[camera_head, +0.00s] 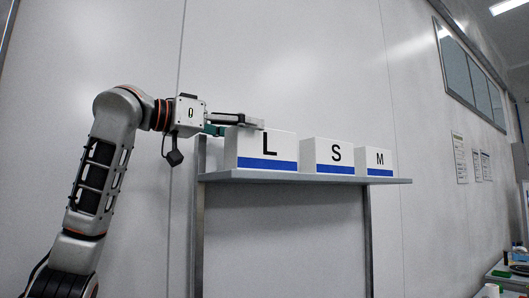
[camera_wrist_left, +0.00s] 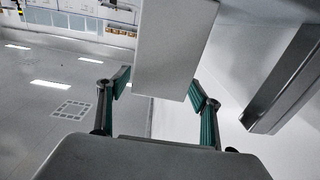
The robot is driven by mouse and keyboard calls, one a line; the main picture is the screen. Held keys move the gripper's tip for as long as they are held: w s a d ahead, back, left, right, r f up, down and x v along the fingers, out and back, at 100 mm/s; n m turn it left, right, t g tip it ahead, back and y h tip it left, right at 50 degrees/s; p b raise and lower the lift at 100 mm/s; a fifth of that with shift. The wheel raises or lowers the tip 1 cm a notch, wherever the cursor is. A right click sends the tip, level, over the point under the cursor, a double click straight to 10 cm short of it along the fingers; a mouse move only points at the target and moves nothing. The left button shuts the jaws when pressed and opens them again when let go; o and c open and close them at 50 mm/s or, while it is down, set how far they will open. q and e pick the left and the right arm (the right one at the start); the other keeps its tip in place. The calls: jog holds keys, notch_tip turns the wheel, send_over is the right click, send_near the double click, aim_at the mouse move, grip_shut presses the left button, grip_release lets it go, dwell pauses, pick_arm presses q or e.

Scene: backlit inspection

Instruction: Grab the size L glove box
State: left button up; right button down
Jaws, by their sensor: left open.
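The size L glove box (camera_head: 262,152) is white with a blue band and a black L, and stands upright at the left end of the shelf. My left gripper (camera_head: 243,122) comes in from the left at the box's top edge, with one finger reaching along it. In the left wrist view a plain pale box face (camera_wrist_left: 172,48) lies between the two green-padded fingers of the open gripper (camera_wrist_left: 160,80). Whether either finger touches the box cannot be told. The far finger is mostly hidden in the head view. My right gripper is not in view.
The grey shelf (camera_head: 305,178) also carries the S box (camera_head: 334,156) and the smaller M box (camera_head: 378,161), to the right of the L box. A grey shelf-like beam (camera_wrist_left: 285,85) shows at the right in the wrist view. A pale wall stands behind.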

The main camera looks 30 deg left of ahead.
aim_at(262, 133)
pick_arm(q)
jog(key=p+x, duration=0.1)
jog(key=x, duration=0.3)
jog(key=shift+w+d+f, duration=0.2)
jog(key=shift+w+d, duration=0.05)
jog(key=shift+d, duration=0.05)
jog(key=shift+w+d, duration=0.15)
jog(key=shift+w, duration=0.35)
jog(key=shift+s, duration=0.1)
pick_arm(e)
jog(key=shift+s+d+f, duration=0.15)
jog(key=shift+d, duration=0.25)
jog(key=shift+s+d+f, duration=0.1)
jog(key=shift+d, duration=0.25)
pick_arm(q)
jog(key=c, duration=1.4)
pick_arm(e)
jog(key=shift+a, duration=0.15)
